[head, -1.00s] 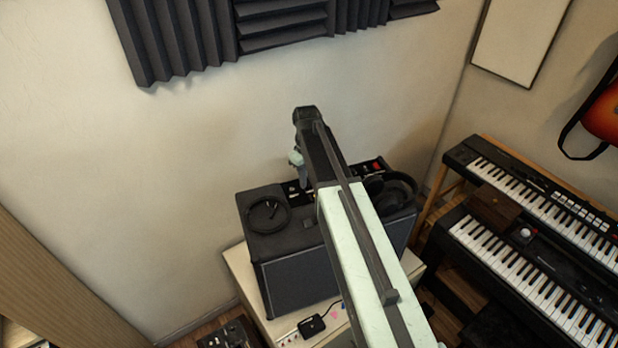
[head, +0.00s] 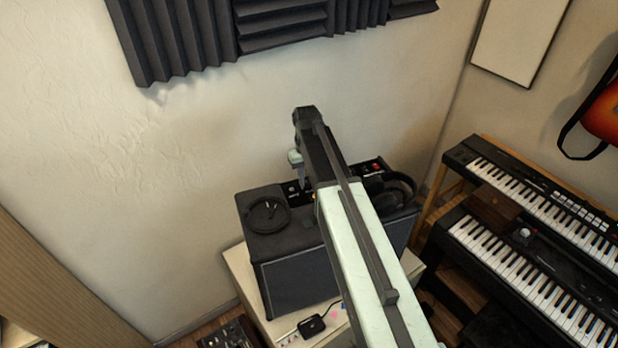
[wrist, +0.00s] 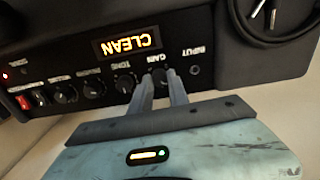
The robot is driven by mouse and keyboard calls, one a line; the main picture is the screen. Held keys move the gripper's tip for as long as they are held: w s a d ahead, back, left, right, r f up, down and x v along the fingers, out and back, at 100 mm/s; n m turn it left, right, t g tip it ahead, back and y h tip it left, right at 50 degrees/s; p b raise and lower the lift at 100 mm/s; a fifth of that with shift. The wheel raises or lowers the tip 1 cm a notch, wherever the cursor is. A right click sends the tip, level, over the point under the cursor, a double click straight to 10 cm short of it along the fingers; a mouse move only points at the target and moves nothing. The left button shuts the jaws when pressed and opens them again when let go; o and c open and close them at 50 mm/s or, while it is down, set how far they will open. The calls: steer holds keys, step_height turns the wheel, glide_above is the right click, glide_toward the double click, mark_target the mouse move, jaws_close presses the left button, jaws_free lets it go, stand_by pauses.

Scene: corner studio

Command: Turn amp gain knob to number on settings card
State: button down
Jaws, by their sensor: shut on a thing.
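The amp (head: 300,283) stands on a pale cabinet, with its control panel along the top rear. In the wrist view the panel (wrist: 80,62) appears upside down, with a lit display (wrist: 127,44) reading CLEAN. The gain knob (wrist: 158,74), between the TONE knob (wrist: 125,84) and the INPUT jack (wrist: 195,70), is mostly hidden by my fingers. My gripper (wrist: 159,80) is shut on it, one finger on each side. In the head view my gripper (head: 302,183) reaches down to the panel. The knob's pointer and scale numbers cannot be read. I cannot make out a settings card.
The red power switch (wrist: 24,102) is at the panel's far end. Keyboards (head: 545,270) stand to the right. The wall is close behind.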

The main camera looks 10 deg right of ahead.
mark_target(307, 181)
steer(key=m, duration=0.6)
steer(key=shift+w, duration=0.15)
steer(key=m, duration=0.5)
steer(key=shift+m, duration=0.4)
steer(key=c, duration=1.3)
jaws_free()
steer(key=shift+o, duration=0.2)
step_height(307, 181, up, 8)
steer(key=p, duration=0.8)
steer(key=shift+f, duration=0.1)
